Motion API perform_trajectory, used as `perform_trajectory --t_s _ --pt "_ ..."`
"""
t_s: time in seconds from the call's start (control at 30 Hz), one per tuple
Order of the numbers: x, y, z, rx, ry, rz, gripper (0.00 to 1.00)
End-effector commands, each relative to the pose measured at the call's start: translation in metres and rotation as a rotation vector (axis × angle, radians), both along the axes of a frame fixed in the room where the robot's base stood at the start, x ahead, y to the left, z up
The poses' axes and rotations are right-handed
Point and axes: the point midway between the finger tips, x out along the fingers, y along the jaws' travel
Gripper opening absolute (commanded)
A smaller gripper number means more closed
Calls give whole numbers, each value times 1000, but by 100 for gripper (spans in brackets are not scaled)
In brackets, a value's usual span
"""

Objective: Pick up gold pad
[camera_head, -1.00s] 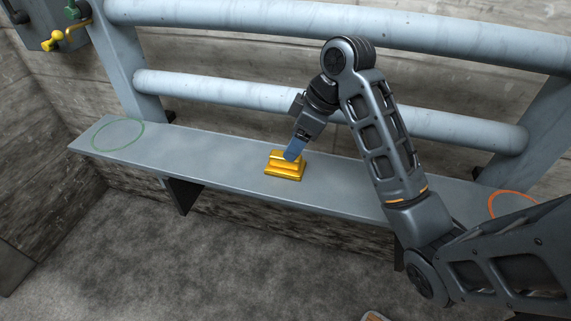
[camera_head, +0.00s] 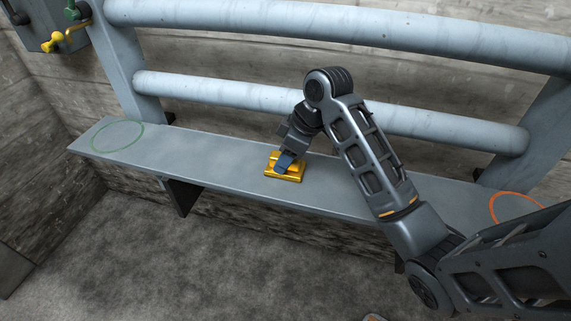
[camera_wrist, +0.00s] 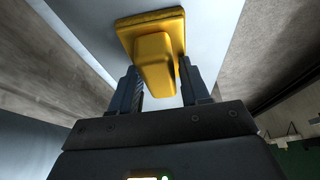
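The gold pad (camera_head: 293,175) lies on the grey shelf (camera_head: 235,165), near its middle. It has a wide base and a raised narrower block. My gripper (camera_head: 283,164) is over the pad from above in the head view and hides part of it. In the wrist view my gripper (camera_wrist: 160,88) is open, with one finger on each side of the raised block of the gold pad (camera_wrist: 153,55). A gap shows at the left finger; the right finger is close to the block, and I cannot tell whether it touches.
Pale blue pipe rails (camera_head: 235,92) run behind the shelf. A green ring (camera_head: 118,137) marks the shelf's left end and an orange ring (camera_head: 515,196) its right end. A box with green and yellow levers (camera_head: 52,40) is at upper left. The shelf's left half is clear.

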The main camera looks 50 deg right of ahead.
Motion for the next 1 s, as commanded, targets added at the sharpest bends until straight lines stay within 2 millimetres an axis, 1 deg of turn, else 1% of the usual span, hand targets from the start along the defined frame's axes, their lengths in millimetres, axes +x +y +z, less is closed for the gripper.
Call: perform_trajectory --t_s 0.03,0.3,0.4,0.63,0.73,0.87,1.0 --pt "0 0 0 0 0 0 41" --pt "0 0 0 0 0 0 15" --pt "0 0 0 0 0 0 7" --pt "0 0 2 0 0 1 7" --pt "1 0 10 -2 -2 2 7" --pt "1 0 33 -4 -3 3 7" --pt "1 0 61 -4 -4 4 7"
